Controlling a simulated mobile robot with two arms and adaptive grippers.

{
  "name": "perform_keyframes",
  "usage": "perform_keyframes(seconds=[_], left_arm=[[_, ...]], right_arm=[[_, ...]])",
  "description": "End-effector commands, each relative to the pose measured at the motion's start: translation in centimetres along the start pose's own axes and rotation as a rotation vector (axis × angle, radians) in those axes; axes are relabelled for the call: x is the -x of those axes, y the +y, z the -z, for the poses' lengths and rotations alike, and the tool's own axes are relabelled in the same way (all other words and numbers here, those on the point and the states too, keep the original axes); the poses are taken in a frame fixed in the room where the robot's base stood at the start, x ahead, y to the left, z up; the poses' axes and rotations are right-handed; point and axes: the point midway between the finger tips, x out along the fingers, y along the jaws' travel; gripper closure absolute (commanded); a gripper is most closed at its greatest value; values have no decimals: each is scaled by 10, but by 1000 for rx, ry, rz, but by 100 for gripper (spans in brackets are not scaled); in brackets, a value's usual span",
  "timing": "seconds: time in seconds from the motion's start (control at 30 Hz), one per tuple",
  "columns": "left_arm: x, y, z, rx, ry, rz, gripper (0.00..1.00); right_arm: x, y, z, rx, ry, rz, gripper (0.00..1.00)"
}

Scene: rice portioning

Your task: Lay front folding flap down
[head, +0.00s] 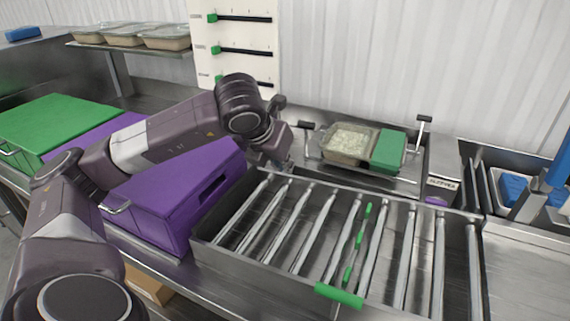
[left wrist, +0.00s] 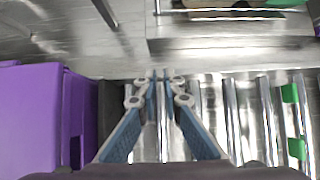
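I cannot clearly pick out the front folding flap. A metal tray stand (head: 383,178) at the back has a dark-topped post at each side and holds a rice container (head: 350,143) and a green block (head: 388,150). Its front edge shows at the top of the left wrist view (left wrist: 225,45). My left gripper (head: 283,160) is at the back left corner of the roller frame, left of the stand and partly hidden by its own wrist. In the left wrist view its fingertips (left wrist: 160,73) are nearly together, with nothing seen between them. My right gripper is not in view.
The roller frame (head: 222,262) has several metal rollers, a green rod (head: 358,240) and a green handle (head: 338,295). A purple box (head: 165,200) is close to my left arm. A green box (head: 55,125) stands farther left. Bins with blue items (head: 515,190) are right.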

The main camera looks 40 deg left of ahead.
Motion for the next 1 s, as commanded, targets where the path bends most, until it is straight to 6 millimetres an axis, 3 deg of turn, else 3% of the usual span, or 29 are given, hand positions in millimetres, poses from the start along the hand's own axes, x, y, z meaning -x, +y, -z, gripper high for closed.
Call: perform_keyframes(seconds=[0.33,1.0], left_arm=[[2,0,19,-1,0,0,93],[9,0,51,0,-1,-1,93]], right_arm=[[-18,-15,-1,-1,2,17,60],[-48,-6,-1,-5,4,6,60]])
